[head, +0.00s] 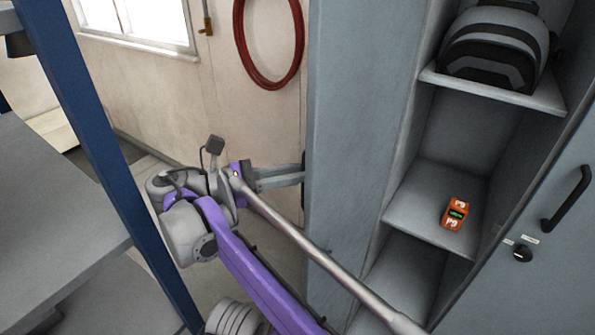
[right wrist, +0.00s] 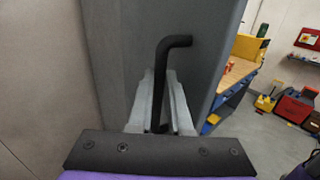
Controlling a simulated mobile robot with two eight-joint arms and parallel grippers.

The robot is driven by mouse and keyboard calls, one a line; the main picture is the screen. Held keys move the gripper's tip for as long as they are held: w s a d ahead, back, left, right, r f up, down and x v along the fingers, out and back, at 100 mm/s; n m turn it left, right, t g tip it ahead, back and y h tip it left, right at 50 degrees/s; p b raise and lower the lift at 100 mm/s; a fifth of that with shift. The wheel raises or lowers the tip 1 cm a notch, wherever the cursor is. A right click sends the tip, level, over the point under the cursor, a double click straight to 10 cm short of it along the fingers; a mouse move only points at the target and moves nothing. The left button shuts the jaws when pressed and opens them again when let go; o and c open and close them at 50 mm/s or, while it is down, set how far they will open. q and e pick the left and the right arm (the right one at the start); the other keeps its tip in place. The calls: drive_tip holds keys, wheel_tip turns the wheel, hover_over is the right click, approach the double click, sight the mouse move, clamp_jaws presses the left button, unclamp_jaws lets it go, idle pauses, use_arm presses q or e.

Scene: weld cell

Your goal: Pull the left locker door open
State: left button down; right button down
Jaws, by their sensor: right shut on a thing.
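The left locker door (head: 350,130) is a tall grey-blue panel. In the head view it stands swung open, with the shelved locker interior (head: 430,190) showing to its right. Its black bar handle (right wrist: 165,75) is on the door's outer face; in the head view only a sliver shows at the door's left edge. My right gripper (head: 300,172) reaches in from the left of the door. In the right wrist view its two grey fingers (right wrist: 160,105) are shut on the handle, one on each side. My left gripper is not in view.
The right locker door (head: 530,240) has a black handle and a knob. A dark helmet-like object (head: 497,50) and an orange box (head: 456,213) sit on the shelves. A blue-post rack (head: 100,130) stands left of my arm. A red hose (head: 268,50) hangs behind.

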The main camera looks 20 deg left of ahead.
drive_tip(key=shift+w+d+f, duration=0.1)
drive_tip(key=shift+f, duration=0.1)
drive_tip(key=c, duration=1.2)
unclamp_jaws()
drive_tip(key=o, duration=0.4)
drive_tip(key=shift+w, duration=0.35)
drive_tip(key=shift+c, duration=0.2)
drive_tip(key=shift+s, duration=0.15)
drive_tip(key=shift+s+r, duration=0.1)
